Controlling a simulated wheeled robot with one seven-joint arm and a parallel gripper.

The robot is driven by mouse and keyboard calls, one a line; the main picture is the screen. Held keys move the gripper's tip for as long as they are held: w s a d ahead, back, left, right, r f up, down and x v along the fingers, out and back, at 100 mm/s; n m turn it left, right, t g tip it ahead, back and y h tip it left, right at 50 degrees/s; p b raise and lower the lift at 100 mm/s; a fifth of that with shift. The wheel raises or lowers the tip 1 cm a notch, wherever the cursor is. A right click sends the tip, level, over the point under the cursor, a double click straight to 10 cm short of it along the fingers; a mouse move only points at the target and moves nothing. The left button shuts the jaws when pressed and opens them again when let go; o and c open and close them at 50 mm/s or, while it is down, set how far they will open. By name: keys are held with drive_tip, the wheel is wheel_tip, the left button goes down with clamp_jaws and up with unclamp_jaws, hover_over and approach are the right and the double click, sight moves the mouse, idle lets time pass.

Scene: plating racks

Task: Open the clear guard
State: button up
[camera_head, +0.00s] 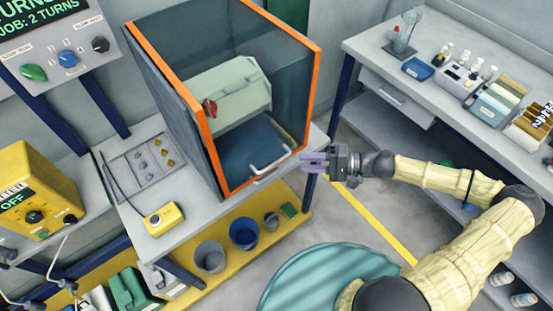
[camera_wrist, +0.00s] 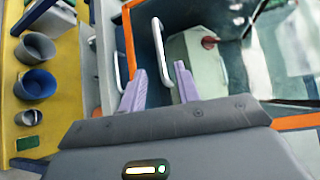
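The clear guard (camera_head: 214,150) is a see-through panel in an orange frame on the front of a grey box. It looks shut. A white bar handle (camera_head: 271,160) is on its lower edge. My gripper (camera_head: 308,162) has purple fingers, which are apart and empty, just right of the handle and not touching it in the head view. In the wrist view my gripper (camera_wrist: 160,80) points toward the guard's orange frame (camera_wrist: 130,50). Two white bars show ahead there, one beyond the left finger and one between the fingers; one may be a reflection.
Inside the box is a pale green machine (camera_head: 228,90) with a red knob. A yellow pendant (camera_head: 163,219) lies on the bench left of it. Several buckets, including a blue one (camera_head: 244,233), stand on the yellow shelf below. A side bench (camera_head: 360,45) stands right.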

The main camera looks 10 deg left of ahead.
sight(276, 162)
drive_tip(key=a, duration=0.3)
drive_tip(key=a+f+p, duration=0.1)
drive_tip(key=a, duration=0.2)
drive_tip(key=s+a+p, duration=0.1)
drive_tip(key=a, duration=0.2)
drive_tip(key=shift+a+f, duration=0.2)
drive_tip(key=shift+a, duration=0.1)
drive_tip(key=shift+w, duration=0.1)
clamp_jaws()
